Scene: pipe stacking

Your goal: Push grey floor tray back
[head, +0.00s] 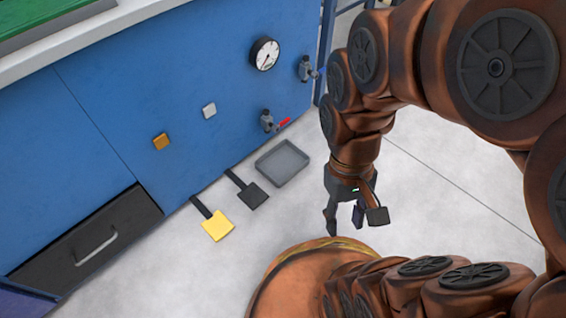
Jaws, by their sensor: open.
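The grey floor tray (283,166) is shallow and empty. It lies on the floor near the foot of the blue cabinet, in the middle of the head view. My gripper (344,222) points down, to the right of the tray and nearer to me. Its dark fingers are apart, with nothing seen between them. A gap of bare floor shows between gripper and tray. The fingertips' height above the floor is hard to tell.
A black pedal (252,195) and a yellow pedal (217,226) lie left of the tray. The blue cabinet (170,85) stands behind, with a gauge (265,54), a red-handled valve (268,121) and a black drawer (95,245). Bare floor (440,190) lies right.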

